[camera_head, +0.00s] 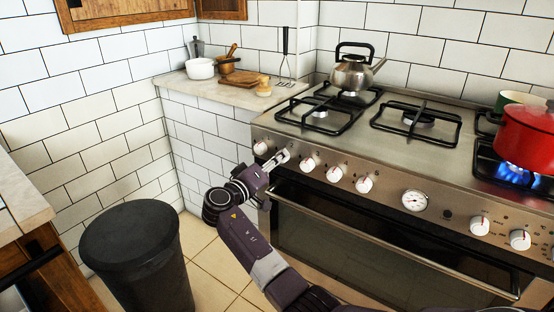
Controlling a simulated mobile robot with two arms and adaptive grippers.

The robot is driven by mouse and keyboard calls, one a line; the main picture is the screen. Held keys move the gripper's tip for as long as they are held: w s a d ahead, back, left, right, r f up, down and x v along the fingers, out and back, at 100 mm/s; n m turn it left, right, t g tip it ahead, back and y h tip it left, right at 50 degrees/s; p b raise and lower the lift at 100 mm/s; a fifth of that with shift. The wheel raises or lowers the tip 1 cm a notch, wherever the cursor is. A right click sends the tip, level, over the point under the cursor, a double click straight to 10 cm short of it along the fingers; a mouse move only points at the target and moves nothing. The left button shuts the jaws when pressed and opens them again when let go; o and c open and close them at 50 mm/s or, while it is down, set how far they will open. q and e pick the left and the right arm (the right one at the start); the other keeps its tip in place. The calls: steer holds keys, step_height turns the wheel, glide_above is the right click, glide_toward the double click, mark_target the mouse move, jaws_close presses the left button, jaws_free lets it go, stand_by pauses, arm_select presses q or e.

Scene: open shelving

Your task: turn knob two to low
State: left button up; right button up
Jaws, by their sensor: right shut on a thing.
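The stove (385,125) has a row of white knobs with red marks along its steel front panel. The leftmost knob (260,147) is clear of my gripper. My right gripper (280,158) is at the second position from the left, its fingers shut at the panel. Knob two there is mostly hidden by the fingers, so its setting cannot be read. The third knob (309,163) is just right of the gripper, with more knobs (364,184) further right. My left gripper is not in view.
A kettle (355,73) stands on the back-left burner. A red pot (525,137) sits over a lit blue flame at right. The oven handle (400,248) runs below the knobs. A black bin (140,260) stands at lower left.

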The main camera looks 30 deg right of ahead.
steer(key=o, duration=1.2)
steer(key=shift+a, duration=0.1)
steer(key=v, duration=1.2)
